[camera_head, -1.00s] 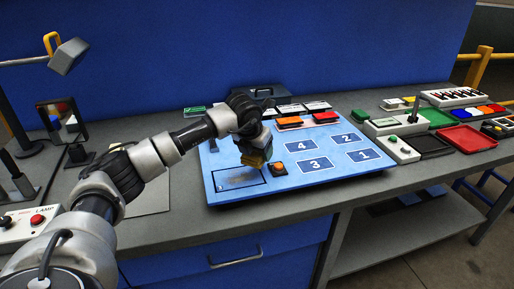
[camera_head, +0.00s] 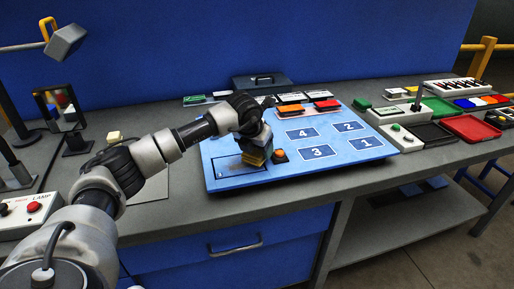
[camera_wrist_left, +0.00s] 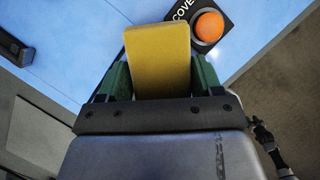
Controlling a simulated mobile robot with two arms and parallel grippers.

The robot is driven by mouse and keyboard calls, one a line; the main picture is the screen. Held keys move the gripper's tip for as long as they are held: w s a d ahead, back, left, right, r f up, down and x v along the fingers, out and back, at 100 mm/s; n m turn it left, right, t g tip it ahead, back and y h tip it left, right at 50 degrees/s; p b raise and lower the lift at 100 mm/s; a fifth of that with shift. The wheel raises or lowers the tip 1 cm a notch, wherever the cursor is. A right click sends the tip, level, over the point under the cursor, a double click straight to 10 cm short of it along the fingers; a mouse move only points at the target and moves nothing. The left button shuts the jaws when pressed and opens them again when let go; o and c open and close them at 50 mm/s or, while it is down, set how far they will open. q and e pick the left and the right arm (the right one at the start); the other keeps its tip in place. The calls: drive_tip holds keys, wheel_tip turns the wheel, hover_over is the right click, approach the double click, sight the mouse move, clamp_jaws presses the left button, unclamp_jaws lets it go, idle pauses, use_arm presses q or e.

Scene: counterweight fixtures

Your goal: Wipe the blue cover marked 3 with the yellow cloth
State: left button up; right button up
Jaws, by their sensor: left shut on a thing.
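The blue cover marked 3 (camera_head: 317,152) lies flat on the light blue board (camera_head: 290,173), with no gripper on it. The yellow cloth (camera_head: 254,158) looks like a thick yellow block; it also shows in the left wrist view (camera_wrist_left: 160,58). My left gripper (camera_head: 256,148) is shut on it, with a green finger on either side in the wrist view. It is left of cover 3, over the right part of an outlined rectangle (camera_head: 228,172) on the board. I cannot tell whether the cloth touches the board. My right gripper is not in view.
An orange button (camera_head: 279,155) sits right beside the cloth; it also shows in the wrist view (camera_wrist_left: 208,27). Covers 4 (camera_head: 302,133), 2 (camera_head: 348,126) and 1 (camera_head: 366,143) lie around cover 3. Coloured trays stand farther right. A lamp box (camera_head: 28,212) is at left.

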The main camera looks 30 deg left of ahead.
use_arm(q)
drive_tip(key=shift+f+b, duration=0.4)
drive_tip(key=shift+f, duration=0.15)
